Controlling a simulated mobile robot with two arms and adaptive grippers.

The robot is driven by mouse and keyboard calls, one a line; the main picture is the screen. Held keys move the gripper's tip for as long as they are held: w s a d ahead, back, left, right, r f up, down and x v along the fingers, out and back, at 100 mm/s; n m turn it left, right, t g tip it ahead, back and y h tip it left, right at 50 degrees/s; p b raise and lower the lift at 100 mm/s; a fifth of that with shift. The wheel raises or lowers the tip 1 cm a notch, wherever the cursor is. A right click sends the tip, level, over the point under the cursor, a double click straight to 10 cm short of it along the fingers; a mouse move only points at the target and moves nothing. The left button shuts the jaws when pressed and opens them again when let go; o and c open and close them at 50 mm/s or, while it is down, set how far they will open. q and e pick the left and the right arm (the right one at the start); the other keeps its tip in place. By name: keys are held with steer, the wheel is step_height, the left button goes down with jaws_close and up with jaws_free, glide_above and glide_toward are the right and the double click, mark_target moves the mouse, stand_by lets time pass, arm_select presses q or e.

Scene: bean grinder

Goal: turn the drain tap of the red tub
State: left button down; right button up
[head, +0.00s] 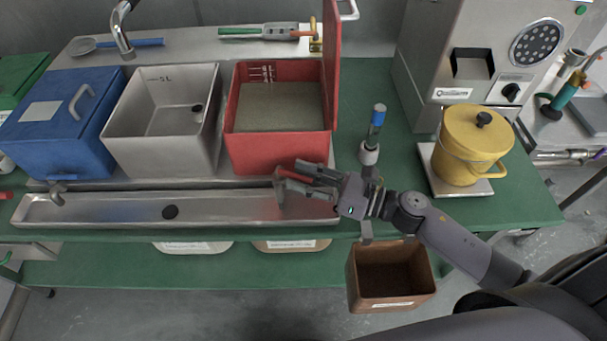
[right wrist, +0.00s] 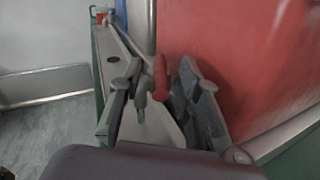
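The red tub (head: 280,150) stands at the back of the green bench with its lid raised on the right side and greyish contents inside. Its drain tap (head: 279,186) sticks out low at the front, over a long metal trough (head: 110,210). In the right wrist view, the tap's red handle (right wrist: 160,73) and metal spout (right wrist: 141,101) show between the fingers. My right gripper (head: 296,178) is open, with its fingers on either side of the tap; it also shows in the right wrist view (right wrist: 155,85). Contact with the handle cannot be told. My left gripper is out of view.
A steel tub (head: 160,150) and a lidded blue tub (head: 60,135) stand to the left. A blue-topped tool (head: 376,125) stands upright near my right wrist. A yellow canister (head: 468,150) is further right, and a brown bin (head: 390,285) is below the bench edge.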

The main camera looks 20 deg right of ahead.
jaws_close()
stand_by(0.4)
stand_by(0.5)
